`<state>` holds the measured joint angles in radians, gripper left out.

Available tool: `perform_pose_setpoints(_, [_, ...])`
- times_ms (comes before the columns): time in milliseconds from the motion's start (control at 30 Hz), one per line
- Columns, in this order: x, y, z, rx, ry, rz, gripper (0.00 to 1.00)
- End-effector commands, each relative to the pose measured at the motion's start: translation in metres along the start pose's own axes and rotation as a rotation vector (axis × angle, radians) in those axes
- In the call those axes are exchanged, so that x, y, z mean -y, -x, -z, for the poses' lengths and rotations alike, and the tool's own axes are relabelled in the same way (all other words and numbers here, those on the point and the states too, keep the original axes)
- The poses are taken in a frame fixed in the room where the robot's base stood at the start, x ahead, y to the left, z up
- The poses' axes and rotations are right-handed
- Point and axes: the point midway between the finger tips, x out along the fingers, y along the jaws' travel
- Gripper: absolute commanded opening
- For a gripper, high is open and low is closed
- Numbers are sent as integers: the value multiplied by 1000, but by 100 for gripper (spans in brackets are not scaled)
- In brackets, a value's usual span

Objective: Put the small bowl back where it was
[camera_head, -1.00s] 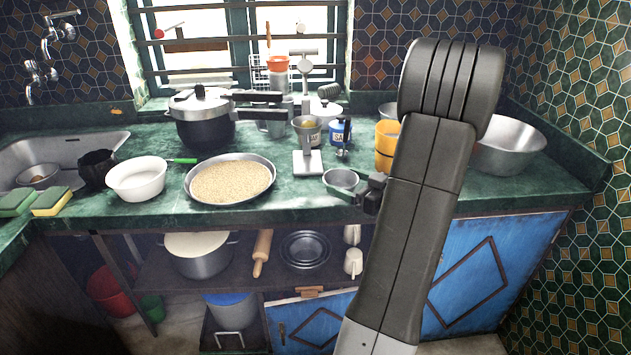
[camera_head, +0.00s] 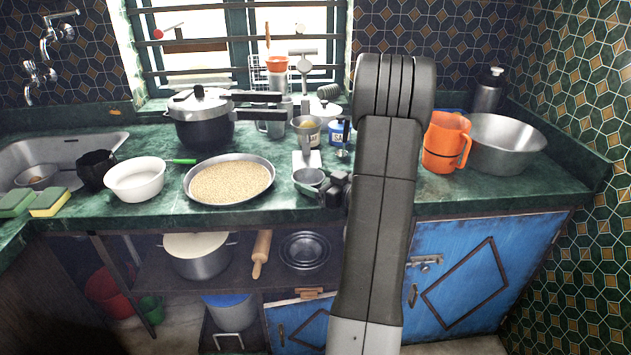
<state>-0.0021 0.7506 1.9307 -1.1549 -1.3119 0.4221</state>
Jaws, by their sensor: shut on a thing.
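The small metal bowl (camera_head: 309,176) is at the front middle of the counter, just in front of the kitchen scale (camera_head: 306,157). My gripper (camera_head: 307,187) is shut on the bowl's near side. The bowl looks roughly upright, with its open top facing up. I cannot tell whether it touches the counter or hangs slightly above it. My arm comes up from the lower right and hides part of the counter to the right of the bowl.
A wide pan of grain (camera_head: 231,182) stands close to the left of the bowl, with a white bowl (camera_head: 136,180) beyond it. A pressure cooker (camera_head: 206,131) stands behind. An orange mug (camera_head: 446,141) and a large metal basin (camera_head: 506,146) are to the right.

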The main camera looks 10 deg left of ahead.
Motion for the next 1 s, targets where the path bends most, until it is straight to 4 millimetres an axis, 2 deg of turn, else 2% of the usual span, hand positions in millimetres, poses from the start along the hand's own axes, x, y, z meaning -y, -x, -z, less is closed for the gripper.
perform_pose_setpoints(333, [0, 0, -4, -1, 1, 1, 53])
perform_pose_setpoints(367, [0, 0, -2, -1, 1, 0, 81])
perform_pose_setpoints(433, [0, 0, -2, -1, 1, 1, 95])
perform_pose_setpoints(467, [0, 0, -2, -1, 1, 1, 97])
perform_pose_setpoints(833, [0, 0, 4, -1, 2, 1, 97])
perform_pose_setpoints(1000, [-1, 24, 2, -1, 2, -4, 97])
